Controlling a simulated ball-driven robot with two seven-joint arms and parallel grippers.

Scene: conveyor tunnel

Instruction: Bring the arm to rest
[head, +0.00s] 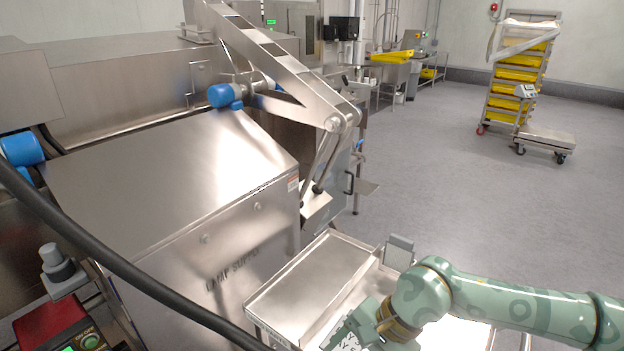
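My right arm (520,308), pale green with darker patches, comes in from the right edge and bends down at a rounded joint over a metal tray table (315,283). My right gripper (352,333) is only partly in view at the bottom edge. Its fingertips are cut off or hidden, so I cannot tell whether it is open or shut, or whether it holds anything. My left arm and gripper are not in view.
A large steel machine housing (170,180) fills the left, with a hinged metal arm (275,65) above it. A black cable (120,265) crosses the lower left, near a red control box (55,325). Open grey floor lies right, before a rack of yellow trays (518,75).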

